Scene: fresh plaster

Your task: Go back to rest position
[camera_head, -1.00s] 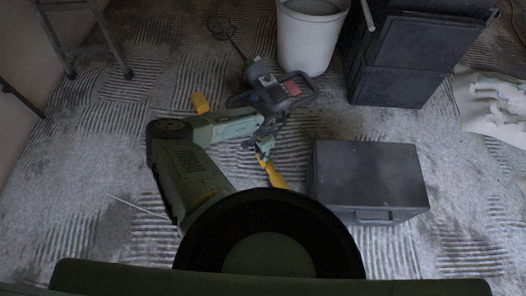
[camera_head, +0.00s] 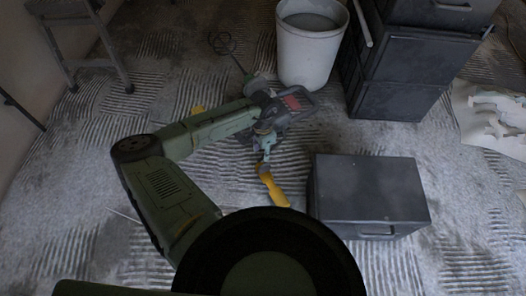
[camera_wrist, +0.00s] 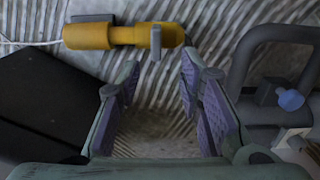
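My gripper (camera_head: 264,146) is in the middle of the head view, low over the floor and beside the mixer.
A yellow tool (camera_head: 273,188) lies on the ridged floor just beyond the fingertips in the wrist view (camera_wrist: 120,36). A dark box (camera_head: 370,190) stands right of it. A mixer (camera_head: 290,104), white bucket (camera_head: 308,52) and stacked dark boxes (camera_head: 400,80) stand behind. A ladder (camera_head: 95,50) is upper left.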

